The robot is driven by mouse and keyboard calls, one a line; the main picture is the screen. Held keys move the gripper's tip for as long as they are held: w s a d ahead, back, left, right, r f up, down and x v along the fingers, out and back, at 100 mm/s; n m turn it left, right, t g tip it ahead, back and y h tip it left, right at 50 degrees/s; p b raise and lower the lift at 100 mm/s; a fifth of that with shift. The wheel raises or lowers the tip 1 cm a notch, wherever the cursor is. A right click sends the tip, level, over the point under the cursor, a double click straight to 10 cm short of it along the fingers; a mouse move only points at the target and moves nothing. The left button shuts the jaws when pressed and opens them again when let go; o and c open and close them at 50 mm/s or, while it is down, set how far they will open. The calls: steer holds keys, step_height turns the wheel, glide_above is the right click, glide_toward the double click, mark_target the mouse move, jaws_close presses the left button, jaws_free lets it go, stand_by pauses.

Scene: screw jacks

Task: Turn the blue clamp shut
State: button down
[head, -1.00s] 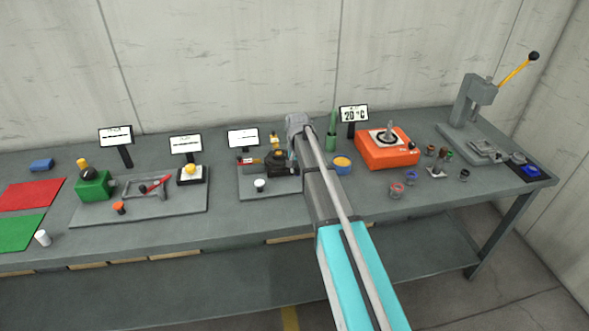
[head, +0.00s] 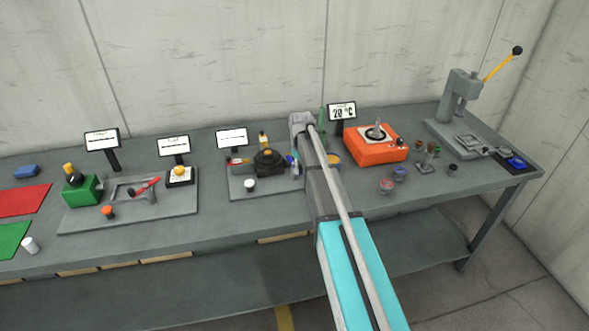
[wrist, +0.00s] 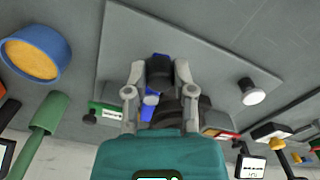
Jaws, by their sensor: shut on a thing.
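The blue clamp shows in the wrist view as blue pieces (wrist: 149,106) between and just beyond my fingers, partly covered by them. In the head view a small blue part (head: 295,163) shows just left of my arm, at the right edge of a grey plate (head: 241,191). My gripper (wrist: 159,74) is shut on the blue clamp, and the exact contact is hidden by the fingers. A dark round device (head: 269,161) stands beside it on the plate. It is mostly covered by my gripper in the wrist view.
A white-topped knob (head: 249,185) stands at the plate's front. A blue cup with orange filling (wrist: 35,57) and a green cylinder (wrist: 48,112) are near my gripper. An orange machine (head: 375,150) stands to the right. Left of the plate is another fixture board (head: 130,212).

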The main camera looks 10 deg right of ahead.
steer(key=d+n, duration=0.1)
steer(key=n, duration=0.1)
steer(key=w+n, duration=0.1)
steer(key=shift+d+n, duration=0.35)
steer(key=shift+n, duration=0.05)
steer(key=shift+w+d+n, duration=0.2)
steer(key=shift+d+n, duration=0.1)
steer(key=shift+n, duration=0.5)
steer(key=shift+w+d+n, duration=0.2)
steer(key=shift+d+n, duration=0.05)
steer(key=shift+n, duration=0.55)
steer(key=shift+c, duration=2.3)
jaws_free()
steer(key=shift+r, duration=0.15)
